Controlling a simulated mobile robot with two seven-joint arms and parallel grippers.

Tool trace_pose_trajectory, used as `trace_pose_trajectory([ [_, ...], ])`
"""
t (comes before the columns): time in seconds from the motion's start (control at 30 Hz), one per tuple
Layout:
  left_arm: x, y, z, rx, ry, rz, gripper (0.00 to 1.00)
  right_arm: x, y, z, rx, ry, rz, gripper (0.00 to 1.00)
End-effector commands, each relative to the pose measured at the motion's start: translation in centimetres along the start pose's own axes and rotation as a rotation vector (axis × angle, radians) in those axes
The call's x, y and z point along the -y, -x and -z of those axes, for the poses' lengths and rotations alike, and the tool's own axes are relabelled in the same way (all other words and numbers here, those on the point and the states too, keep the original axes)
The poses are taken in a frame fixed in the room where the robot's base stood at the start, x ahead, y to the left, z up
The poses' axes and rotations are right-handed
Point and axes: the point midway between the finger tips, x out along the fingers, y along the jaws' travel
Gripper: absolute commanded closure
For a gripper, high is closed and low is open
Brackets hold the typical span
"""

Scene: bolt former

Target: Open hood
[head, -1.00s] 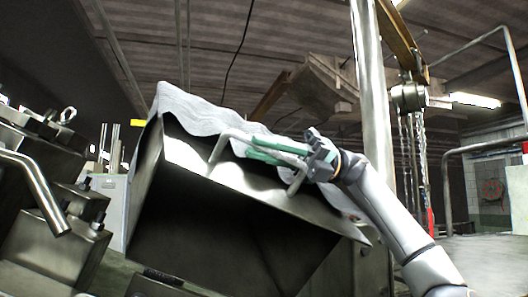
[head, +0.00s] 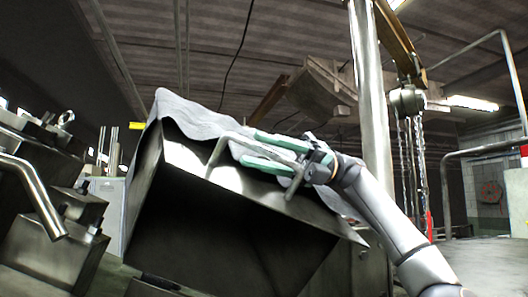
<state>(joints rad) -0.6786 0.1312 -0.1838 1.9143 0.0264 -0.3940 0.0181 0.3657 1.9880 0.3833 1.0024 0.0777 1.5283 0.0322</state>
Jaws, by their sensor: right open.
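The metal hood (head: 185,160) fills the middle of the head view, tilted up, with its dark hollow underside facing me. A grey cloth-like cover lies over its top. A bent bar handle (head: 213,156) stands out from the hood's front face. My right gripper (head: 250,150) is at the handle, its green fingers apart and pointing left, above the handle's right end. Whether a finger touches the handle I cannot tell. My left gripper is not in view.
Metal machine parts with a bent pipe (head: 35,190) stand at the left. A vertical steel post (head: 370,100) rises behind my right arm. Chains (head: 418,160) hang from a yellow beam at the right. A grey cabinet (head: 108,205) stands behind the hood's left side.

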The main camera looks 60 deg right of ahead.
Motion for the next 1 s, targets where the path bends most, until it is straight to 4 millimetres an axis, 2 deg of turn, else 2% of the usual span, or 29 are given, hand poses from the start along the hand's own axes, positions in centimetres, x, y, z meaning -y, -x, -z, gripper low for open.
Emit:
trace_pose_trajectory([
  [0.27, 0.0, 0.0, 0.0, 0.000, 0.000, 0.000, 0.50, 0.0, 0.5, -0.1, 0.002, 0.000, 0.000, 0.53],
  [0.7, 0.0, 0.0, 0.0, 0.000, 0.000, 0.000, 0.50, 0.1, 6.0, -0.1, 0.003, -0.002, 0.002, 0.53],
  [1.0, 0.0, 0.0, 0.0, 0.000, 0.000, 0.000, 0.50, 0.0, 7.4, 0.0, 0.000, 0.001, 0.001, 0.53],
])
